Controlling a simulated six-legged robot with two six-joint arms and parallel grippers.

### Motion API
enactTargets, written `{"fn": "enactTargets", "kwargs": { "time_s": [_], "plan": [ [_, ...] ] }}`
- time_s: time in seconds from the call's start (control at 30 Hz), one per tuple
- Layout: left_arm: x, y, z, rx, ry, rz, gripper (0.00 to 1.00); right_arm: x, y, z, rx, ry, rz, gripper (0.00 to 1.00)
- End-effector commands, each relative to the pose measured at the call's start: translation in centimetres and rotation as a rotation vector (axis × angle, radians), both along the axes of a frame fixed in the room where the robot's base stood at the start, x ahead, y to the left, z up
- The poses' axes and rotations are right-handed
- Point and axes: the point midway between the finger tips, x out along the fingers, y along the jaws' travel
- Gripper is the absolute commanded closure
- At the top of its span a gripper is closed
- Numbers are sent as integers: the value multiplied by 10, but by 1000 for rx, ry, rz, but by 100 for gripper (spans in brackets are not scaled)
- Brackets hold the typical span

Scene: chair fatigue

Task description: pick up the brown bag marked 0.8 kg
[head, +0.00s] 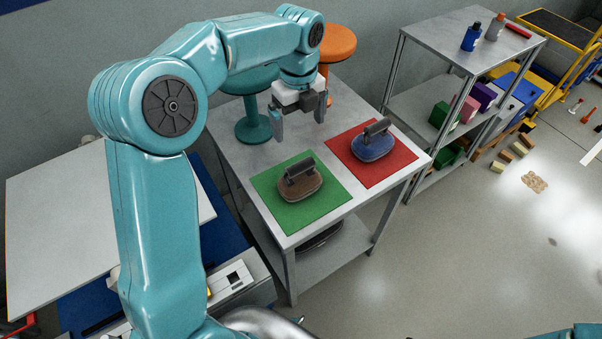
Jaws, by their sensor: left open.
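A brown bag (301,187) with a dark handle on top lies on a green mat (268,184) on the grey table. No weight marking on it is readable from here. A blue bag (371,148) with a similar handle lies on a red mat (403,158) to its right. My left gripper (299,124) points down over the back part of the table, open and empty. In the picture it is above the brown bag and apart from it. My right gripper does not show; only a bit of teal arm is at the lower right edge.
A pale board (60,225) is at left. The floor (470,250) at right is mostly clear.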

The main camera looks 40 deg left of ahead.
Motion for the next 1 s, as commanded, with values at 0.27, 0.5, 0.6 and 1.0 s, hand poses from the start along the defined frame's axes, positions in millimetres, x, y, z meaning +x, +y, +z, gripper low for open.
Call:
{"fn": "enactTargets", "kwargs": {
  "time_s": [0.27,0.5,0.6,1.0],
  "plan": [
    [-7,-4,-63,-1,7,0,0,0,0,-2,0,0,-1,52],
    [-6,-4,-101,-1,4,0,0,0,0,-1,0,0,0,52],
    [-5,-4,-107,-1,3,1,0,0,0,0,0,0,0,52],
    [-1,-5,-157,0,2,1,0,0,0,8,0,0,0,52]
  ]
}}
